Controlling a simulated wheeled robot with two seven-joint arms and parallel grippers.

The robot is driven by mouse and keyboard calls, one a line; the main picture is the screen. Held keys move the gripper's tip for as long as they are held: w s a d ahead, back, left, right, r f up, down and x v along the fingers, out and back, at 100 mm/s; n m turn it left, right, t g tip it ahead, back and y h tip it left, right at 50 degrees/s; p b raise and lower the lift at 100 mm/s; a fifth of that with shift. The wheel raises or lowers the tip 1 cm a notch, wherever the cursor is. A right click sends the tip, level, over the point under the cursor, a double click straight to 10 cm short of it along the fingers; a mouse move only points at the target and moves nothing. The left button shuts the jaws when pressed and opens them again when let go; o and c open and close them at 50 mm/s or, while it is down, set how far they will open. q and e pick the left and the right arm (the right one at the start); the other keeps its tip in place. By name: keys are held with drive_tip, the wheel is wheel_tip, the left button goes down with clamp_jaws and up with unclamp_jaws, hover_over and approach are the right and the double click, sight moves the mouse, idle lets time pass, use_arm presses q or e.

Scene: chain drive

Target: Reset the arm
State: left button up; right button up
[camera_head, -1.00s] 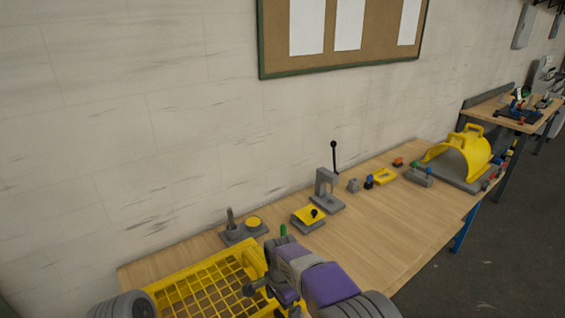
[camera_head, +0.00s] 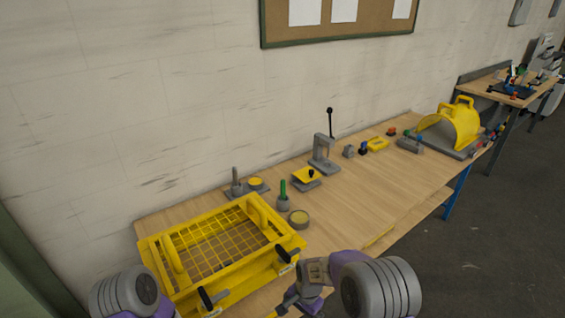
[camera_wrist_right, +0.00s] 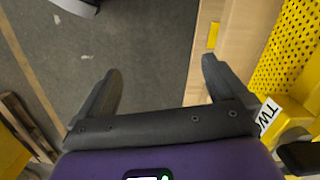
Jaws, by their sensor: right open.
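My right arm (camera_head: 380,288) comes in at the bottom of the head view, in front of the workbench's front edge. In the right wrist view my right gripper (camera_wrist_right: 161,70) is open and empty, its two dark fingers spread over the grey floor. The bench edge and a yellow crate lie just to its right in that view. My left arm (camera_head: 125,293) shows only as a grey and purple link at the bottom left; its gripper is out of view.
A yellow hood (camera_head: 452,122) stands farther right. The bench's middle is clear.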

drive_tip(key=s+d+f+n+y+b, duration=0.1)
drive_tip(key=s+d+f+n, duration=0.1)
drive_tip(key=s+f, duration=0.6)
drive_tip(key=s+d+f+n+t+y+b, duration=0.1)
drive_tip(key=s+d+f+n+y+b, duration=0.1)
drive_tip(key=s+f, duration=0.5)
drive_tip(key=s+n, duration=0.1)
drive_tip(key=s, duration=0.3)
drive_tip(key=shift+s+d+f+n, duration=0.15)
drive_tip(key=shift+s+f+n, duration=0.15)
drive_tip(key=shift+s+f, duration=0.1)
